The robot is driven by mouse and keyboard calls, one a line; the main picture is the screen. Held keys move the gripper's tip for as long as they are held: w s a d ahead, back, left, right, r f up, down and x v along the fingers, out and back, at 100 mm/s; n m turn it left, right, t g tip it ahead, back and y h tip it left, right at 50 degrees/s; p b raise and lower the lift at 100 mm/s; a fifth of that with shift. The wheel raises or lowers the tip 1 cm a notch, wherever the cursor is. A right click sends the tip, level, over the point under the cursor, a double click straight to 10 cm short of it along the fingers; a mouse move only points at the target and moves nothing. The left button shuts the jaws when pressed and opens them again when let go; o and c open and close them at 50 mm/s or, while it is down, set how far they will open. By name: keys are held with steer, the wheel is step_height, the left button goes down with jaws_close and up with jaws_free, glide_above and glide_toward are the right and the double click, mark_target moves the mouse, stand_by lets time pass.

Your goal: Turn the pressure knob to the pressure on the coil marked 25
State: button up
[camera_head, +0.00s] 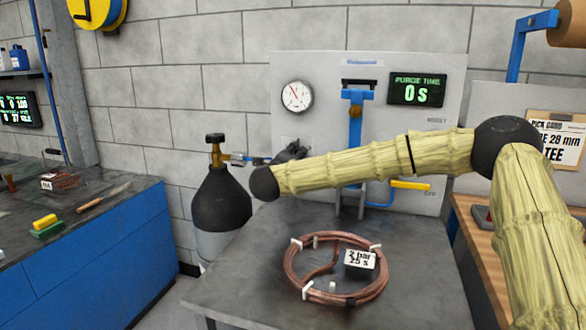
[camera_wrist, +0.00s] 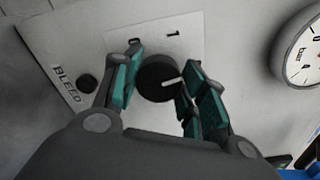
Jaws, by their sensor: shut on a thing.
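In the wrist view the black pressure knob (camera_wrist: 153,80) with a white pointer line sits on a white plate marked 0 and 1. My gripper (camera_wrist: 161,66), with teal finger pads, is shut on it, one finger on each side. The pointer lies at the knob's right side, by the right finger. In the head view my gripper (camera_head: 290,151) is at the panel's left side and the knob is hidden. The copper coil (camera_head: 305,294) lies on the grey table with a white tag (camera_head: 360,259) reading "2 bar 25 s".
A round gauge (camera_head: 297,96) with a red needle is above my gripper; its reading is too small to tell. A green display (camera_head: 416,90) reads "PURGE TIME 0 s". A yellow-handled lever (camera_head: 411,185) is below my arm. A dark gas cylinder (camera_head: 221,203) stands left.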

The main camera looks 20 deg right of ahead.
steer(key=shift+d+f+m+b, duration=0.1)
steer(key=shift+f+m+b, duration=0.2)
steer(key=shift+m+b, duration=0.7)
steer(key=o, duration=1)
steer(key=shift+r, duration=0.1)
steer(key=shift+o, duration=0.2)
steer(key=shift+r, duration=0.1)
steer(key=shift+s, duration=0.1)
steer(key=v, duration=1.2)
